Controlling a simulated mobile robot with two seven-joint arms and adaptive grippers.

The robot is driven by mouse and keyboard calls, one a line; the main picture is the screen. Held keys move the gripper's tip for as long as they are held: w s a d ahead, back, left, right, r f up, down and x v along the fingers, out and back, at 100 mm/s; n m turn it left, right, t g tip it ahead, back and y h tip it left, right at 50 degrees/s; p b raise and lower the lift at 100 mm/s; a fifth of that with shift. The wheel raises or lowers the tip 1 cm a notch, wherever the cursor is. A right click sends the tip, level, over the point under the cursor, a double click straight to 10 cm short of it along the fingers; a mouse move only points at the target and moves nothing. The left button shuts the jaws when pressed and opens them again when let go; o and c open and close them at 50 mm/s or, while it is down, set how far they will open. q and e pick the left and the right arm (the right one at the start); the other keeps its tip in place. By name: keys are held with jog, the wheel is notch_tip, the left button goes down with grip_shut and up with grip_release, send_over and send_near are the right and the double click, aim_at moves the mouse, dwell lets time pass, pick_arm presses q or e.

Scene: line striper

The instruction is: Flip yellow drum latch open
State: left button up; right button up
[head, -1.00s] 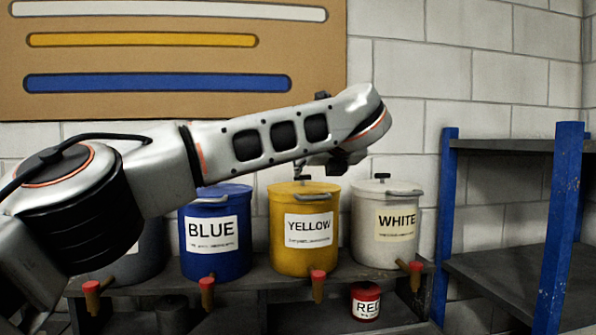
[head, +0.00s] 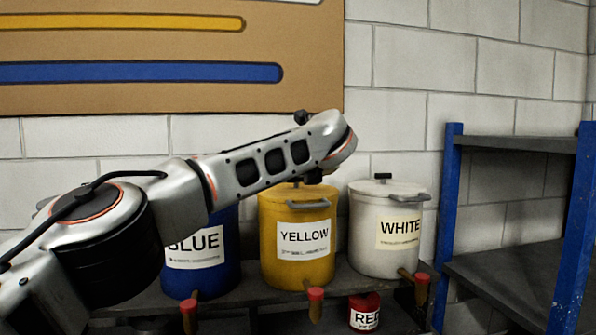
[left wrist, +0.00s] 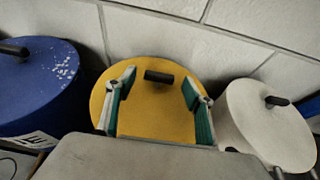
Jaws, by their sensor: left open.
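The yellow drum (head: 283,253) stands on the shelf in the middle of the head view, with a grey latch bar (head: 309,204) across the front of its lid rim. In the left wrist view the yellow lid (left wrist: 158,120) fills the centre, with a dark knob (left wrist: 159,77) near its far side. My left gripper (left wrist: 160,88) is open and empty above the lid, its green-padded fingers spread either side of the knob. In the head view my wrist largely hides the gripper. The latch bar cannot be made out in the wrist view. My right gripper is not in view.
The blue drum (head: 213,280) stands left, partly behind my arm; the white drum (head: 380,257) stands close on the right. Red-tipped wooden handles (head: 316,303) stick out along the shelf front. A small red can (head: 364,315) sits below. A blue-posted rack (head: 572,250) is at right.

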pick_arm(q)
jog(key=shift+w+a+f, duration=0.1)
jog(key=shift+w+f, duration=0.15)
jog(key=shift+w, duration=0.15)
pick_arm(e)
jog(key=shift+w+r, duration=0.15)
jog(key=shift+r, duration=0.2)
pick_arm(q)
jog(key=c, duration=1.1)
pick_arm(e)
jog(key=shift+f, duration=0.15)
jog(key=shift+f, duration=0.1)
